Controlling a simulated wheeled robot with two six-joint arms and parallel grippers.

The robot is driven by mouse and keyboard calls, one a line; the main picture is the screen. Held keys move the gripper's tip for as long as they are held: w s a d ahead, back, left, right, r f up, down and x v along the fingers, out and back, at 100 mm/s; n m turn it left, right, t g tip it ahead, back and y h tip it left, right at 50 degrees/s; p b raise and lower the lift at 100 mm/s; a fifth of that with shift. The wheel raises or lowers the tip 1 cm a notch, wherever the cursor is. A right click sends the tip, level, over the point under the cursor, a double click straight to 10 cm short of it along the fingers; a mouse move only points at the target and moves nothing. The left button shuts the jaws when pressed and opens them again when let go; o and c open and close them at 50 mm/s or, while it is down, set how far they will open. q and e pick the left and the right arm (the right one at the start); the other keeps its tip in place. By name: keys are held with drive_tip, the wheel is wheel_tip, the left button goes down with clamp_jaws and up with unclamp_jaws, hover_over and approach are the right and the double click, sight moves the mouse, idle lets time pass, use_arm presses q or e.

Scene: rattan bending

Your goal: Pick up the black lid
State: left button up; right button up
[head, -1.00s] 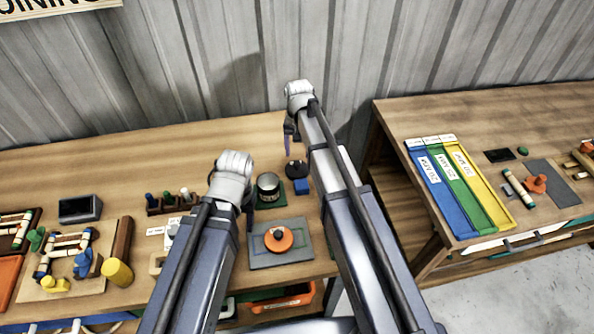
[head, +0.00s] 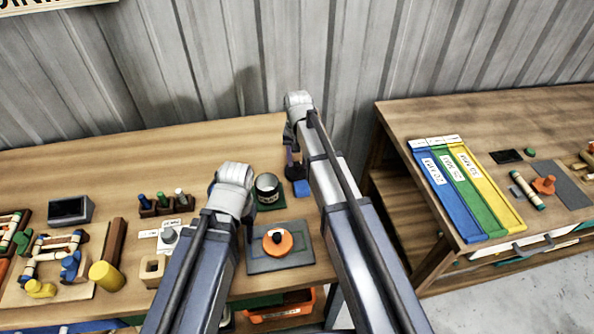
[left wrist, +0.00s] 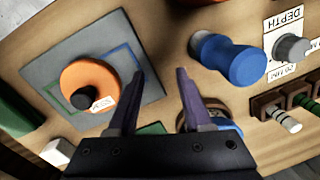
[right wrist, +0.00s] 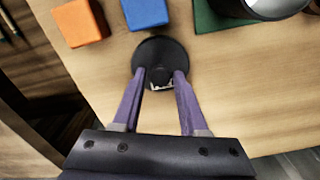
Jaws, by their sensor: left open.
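The black lid (right wrist: 160,52), a round dark disc with a knob, lies on the wooden table in the right wrist view. My right gripper (right wrist: 160,76) is down at the lid, one finger on each side of the knob. I cannot tell whether the fingers touch it. In the head view the right gripper (head: 291,160) largely hides the lid. My left gripper (left wrist: 156,72) is open and empty above the table, between the orange disc (left wrist: 88,80) and a blue cylinder (left wrist: 230,60).
A dark jar (head: 267,182) stands on a green mat beside the lid. A blue block (head: 301,188) is close by. A grey plate (head: 256,262) bears the orange disc. The corrugated wall (head: 180,60) rises behind. A second table (head: 400,118) stands right, past a gap.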

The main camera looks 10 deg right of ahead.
clamp_jaws()
idle(0.4)
